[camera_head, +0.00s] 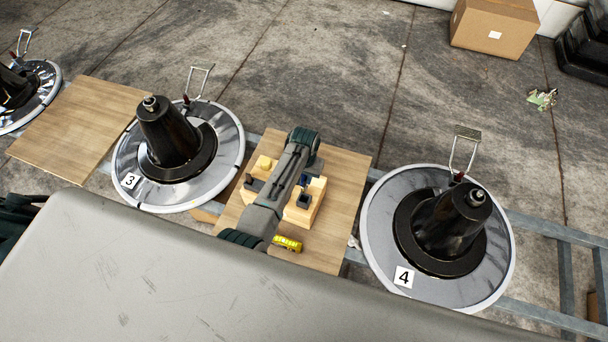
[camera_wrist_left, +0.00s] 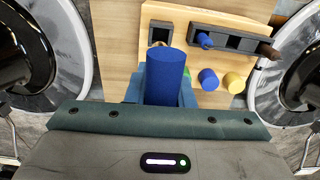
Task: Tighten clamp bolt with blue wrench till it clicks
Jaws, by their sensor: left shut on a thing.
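In the left wrist view my left gripper (camera_wrist_left: 164,97) is shut on an upright blue cylindrical handle (camera_wrist_left: 166,72), which looks like the blue wrench's. The rest of that tool is hidden below. It is over a light wooden tool block (camera_wrist_left: 180,13), close to a square dark socket (camera_wrist_left: 160,34). In the head view my arm covers the middle of the block (camera_head: 305,208) and hides the gripper. Black cones stand on round plates marked 3 (camera_head: 168,135) and 4 (camera_head: 450,225), each with a metal bolt-like tip (camera_head: 151,103) (camera_head: 476,196). My right gripper is not seen.
The block stands on a wooden board (camera_head: 345,175) between the plates. It has a dark slotted rack (camera_wrist_left: 235,40) with a blue piece (camera_wrist_left: 203,39). Blue (camera_wrist_left: 207,79) and yellow (camera_wrist_left: 233,82) cylinders are nearby. Wire loops (camera_head: 465,150) rise behind the plates. A grey padded surface (camera_head: 130,265) fills the front.

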